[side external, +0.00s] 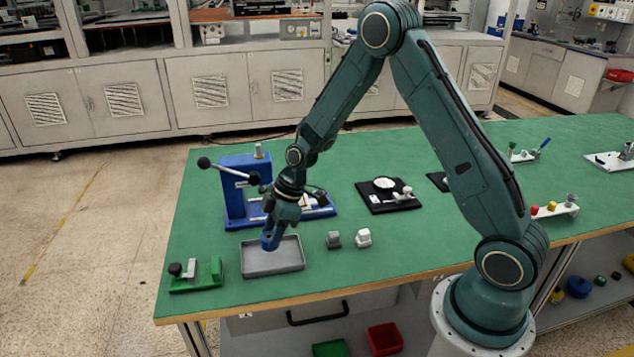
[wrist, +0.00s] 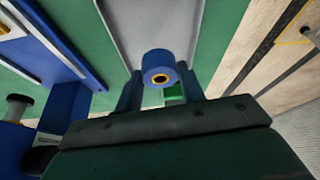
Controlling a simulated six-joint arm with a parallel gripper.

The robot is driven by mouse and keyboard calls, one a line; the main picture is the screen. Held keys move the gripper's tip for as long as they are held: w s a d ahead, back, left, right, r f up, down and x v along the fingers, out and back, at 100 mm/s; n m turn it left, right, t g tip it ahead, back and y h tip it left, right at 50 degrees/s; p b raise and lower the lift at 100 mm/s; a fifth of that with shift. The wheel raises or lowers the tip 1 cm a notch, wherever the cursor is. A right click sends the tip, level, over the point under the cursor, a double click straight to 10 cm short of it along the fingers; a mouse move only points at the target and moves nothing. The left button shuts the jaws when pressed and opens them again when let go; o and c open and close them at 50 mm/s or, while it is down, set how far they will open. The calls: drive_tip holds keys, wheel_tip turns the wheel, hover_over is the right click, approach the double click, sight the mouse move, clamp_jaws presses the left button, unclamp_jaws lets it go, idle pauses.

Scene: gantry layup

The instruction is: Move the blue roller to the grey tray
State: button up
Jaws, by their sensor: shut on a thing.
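The blue roller (side external: 268,240) is held between the fingers of my gripper (side external: 272,232) in the side view. In the wrist view the roller (wrist: 158,68) shows its round end with a brass-coloured ring and dark centre, between the two fingertips of my gripper (wrist: 160,88). The grey tray (side external: 287,267) is a shallow rectangular tray on the green table. My gripper and the roller are over the tray's back left part in the side view. The tray (wrist: 135,25) lies behind the roller in the wrist view. I cannot tell the exact gap between roller and tray.
A blue press with a black-knobbed lever (side external: 238,190) stands just behind the tray. A green clamp (side external: 196,276) lies to its left. A dark grey block (side external: 333,240) and a white block (side external: 364,237) sit to its right. The table's front edge is close.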

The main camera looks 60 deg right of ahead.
drive_tip(key=shift+f, duration=1.8)
drive_tip(key=shift+f, duration=0.1)
drive_tip(key=o, duration=1)
drive_tip(key=v, duration=1.2)
